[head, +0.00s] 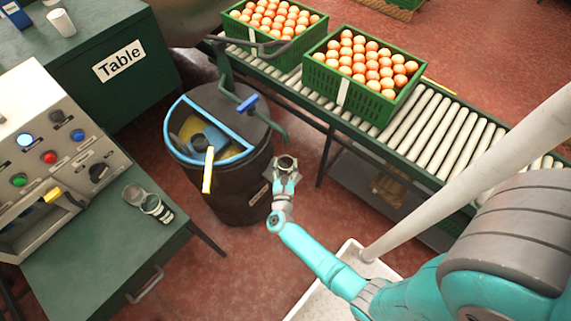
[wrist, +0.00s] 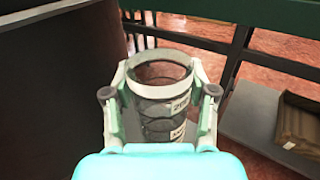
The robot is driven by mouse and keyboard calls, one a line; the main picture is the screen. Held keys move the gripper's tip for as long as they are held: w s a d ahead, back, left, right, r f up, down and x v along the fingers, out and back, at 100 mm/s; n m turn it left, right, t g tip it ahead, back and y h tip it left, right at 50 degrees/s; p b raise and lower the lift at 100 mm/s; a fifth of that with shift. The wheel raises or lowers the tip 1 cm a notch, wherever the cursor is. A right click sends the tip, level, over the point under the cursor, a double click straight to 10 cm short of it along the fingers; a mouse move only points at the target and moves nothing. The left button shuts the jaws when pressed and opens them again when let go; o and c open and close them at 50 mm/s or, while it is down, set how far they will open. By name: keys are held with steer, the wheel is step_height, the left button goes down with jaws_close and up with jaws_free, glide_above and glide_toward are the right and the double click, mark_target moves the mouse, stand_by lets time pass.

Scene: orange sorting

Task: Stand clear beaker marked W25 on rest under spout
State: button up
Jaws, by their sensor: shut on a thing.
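My gripper (head: 284,180) is shut on a clear beaker (head: 287,162), held in the air beside the dark drum. In the wrist view the beaker (wrist: 160,100) sits upright between the two fingers (wrist: 160,103), its rim open towards the camera. It looks empty. White labels show on its side, but the mark is too small and partly hidden to read surely. A grey panel machine (head: 45,150) with coloured buttons and a yellow lever (head: 52,193) stands at the left. I cannot clearly make out the spout or its rest.
The dark drum (head: 235,185), with a blue-rimmed opening, is left of my gripper. A roller conveyor (head: 435,125) carries green crates (head: 335,88) of oranges. A table (head: 85,75) with a white cup (head: 61,23) is behind.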

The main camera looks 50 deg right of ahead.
steer(key=o, duration=1.5)
steer(key=shift+f, duration=0.1)
steer(key=shift+r, duration=0.2)
steer(key=v, duration=1.2)
